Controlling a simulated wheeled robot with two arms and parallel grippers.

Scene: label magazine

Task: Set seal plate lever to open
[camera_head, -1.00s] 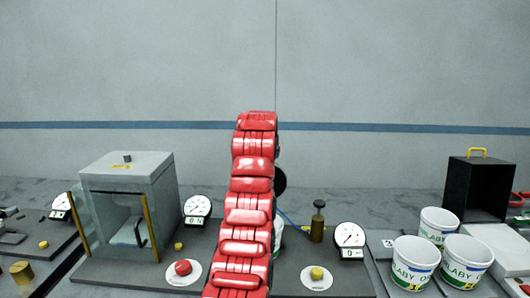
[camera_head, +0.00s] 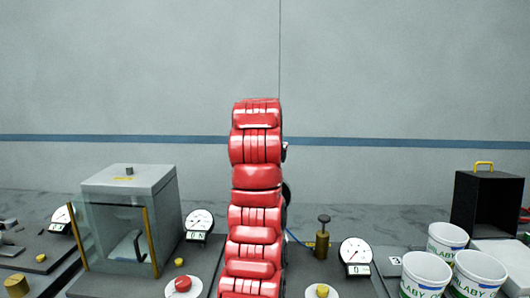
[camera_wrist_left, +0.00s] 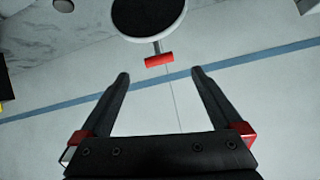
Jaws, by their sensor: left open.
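In the left wrist view my left gripper (camera_wrist_left: 160,74) is open and empty, its two black fingers apart. Beyond the fingertips a short red bar (camera_wrist_left: 159,59) sits on a thin stem from a dark round plate (camera_wrist_left: 148,12) with a pale rim. This looks like the seal plate lever; its setting cannot be read. The bar shows between the finger lines and apart from both fingers. In the head view a red segmented column, which looks like my arm, hides the middle. A dark round edge (camera_head: 287,196) shows behind it. My right gripper is in neither view.
A glass-sided box (camera_head: 127,215) stands left of the red column. Dial gauges (camera_head: 199,222) (camera_head: 356,252), a red button (camera_head: 183,284) and a brass plunger (camera_head: 322,240) are around it. White tubs (camera_head: 446,240) and a black case (camera_head: 487,205) stand at right.

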